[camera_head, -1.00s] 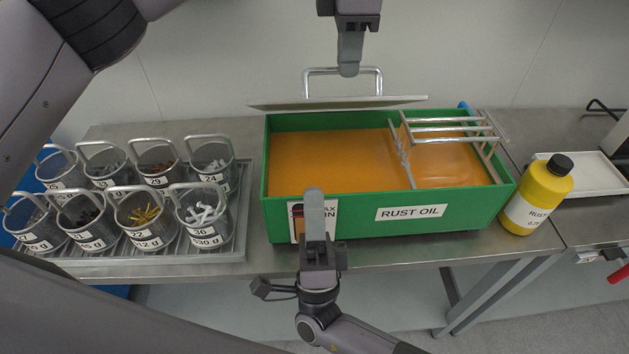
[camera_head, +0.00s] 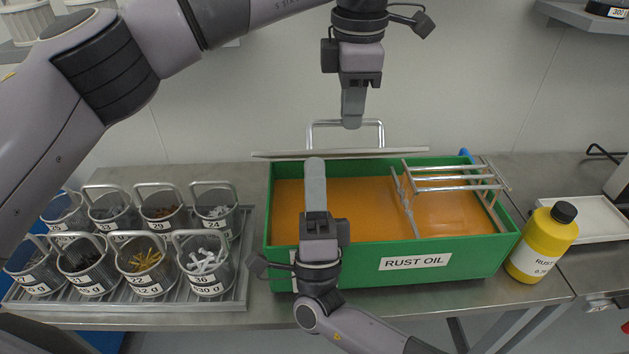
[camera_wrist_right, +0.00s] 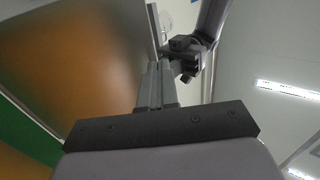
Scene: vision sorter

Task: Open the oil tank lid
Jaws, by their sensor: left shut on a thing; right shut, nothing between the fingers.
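The green oil tank (camera_head: 477,257) stands on the bench, full of orange oil and labelled RUST OIL. Its grey lid (camera_head: 400,153) is raised at the tank's back edge, seen nearly edge-on in the head view. My left gripper (camera_head: 352,110) is shut on the lid's metal handle (camera_head: 328,123). My right gripper (camera_head: 315,172) is shut and empty, over the tank's left part, its tip just below the lid's edge in the picture. In the right wrist view the lid's broad face (camera_wrist_right: 90,60) is beside my right fingers (camera_wrist_right: 158,88); contact is unclear.
A metal rack (camera_head: 450,178) sits over the tank's right part. A tray (camera_head: 240,270) with several wire-handled baskets stands left of the tank. A yellow bottle (camera_head: 541,240) and a white tray (camera_head: 598,222) are to the right. The wall is close behind.

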